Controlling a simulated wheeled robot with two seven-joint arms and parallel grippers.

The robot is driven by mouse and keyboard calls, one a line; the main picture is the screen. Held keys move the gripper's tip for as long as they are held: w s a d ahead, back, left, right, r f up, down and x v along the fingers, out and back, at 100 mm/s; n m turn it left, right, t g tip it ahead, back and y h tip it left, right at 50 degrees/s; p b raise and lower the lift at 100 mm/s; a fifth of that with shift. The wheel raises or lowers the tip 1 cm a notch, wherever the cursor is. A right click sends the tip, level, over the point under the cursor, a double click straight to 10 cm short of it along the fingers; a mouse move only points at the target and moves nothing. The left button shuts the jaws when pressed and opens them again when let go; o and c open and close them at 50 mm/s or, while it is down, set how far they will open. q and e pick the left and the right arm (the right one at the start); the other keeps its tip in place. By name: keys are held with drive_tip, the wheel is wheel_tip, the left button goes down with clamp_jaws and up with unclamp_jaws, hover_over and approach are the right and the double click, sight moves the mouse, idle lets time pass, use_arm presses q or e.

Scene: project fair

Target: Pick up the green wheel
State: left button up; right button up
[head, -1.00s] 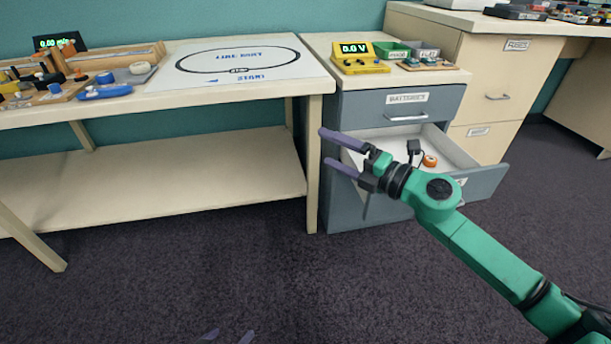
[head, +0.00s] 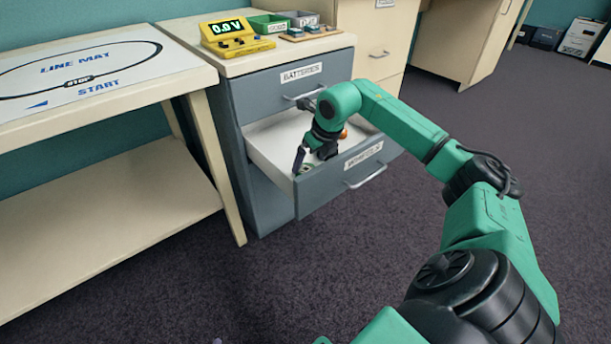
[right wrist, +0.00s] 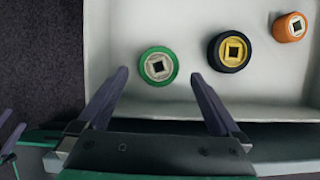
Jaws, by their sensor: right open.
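The green wheel (right wrist: 158,66), with a pale hub and a dark square hole, lies in the open white-lined drawer (right wrist: 200,100). In the head view the green wheel (head: 307,168) is partly hidden by my right gripper. My right gripper (right wrist: 158,75) is open, its two purple fingers reaching down into the drawer. In the right wrist view the green wheel is between the fingertips, slightly ahead of them, with nothing gripped. A small part of my left gripper (right wrist: 10,132) seems to show at the lower left edge of the right wrist view; its jaws are unclear.
A black wheel with a yellow hub (right wrist: 230,52) lies just right of the green one. An orange wheel (right wrist: 290,27) is farther right. The drawer walls surround them. The upper BATTERIES drawer (head: 290,90) is shut above. A yellow meter (head: 236,38) stands on top.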

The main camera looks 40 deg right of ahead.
sight(307, 166)
drive_tip(key=x, duration=0.3)
drive_tip(key=shift+w+f+b, duration=0.15)
drive_tip(key=shift+f+b, duration=0.2)
drive_tip(key=shift+b, duration=0.05)
drive_tip(key=shift+r, duration=0.1)
drive_tip(key=shift+c, duration=0.6)
drive_tip(key=c, duration=1.1)
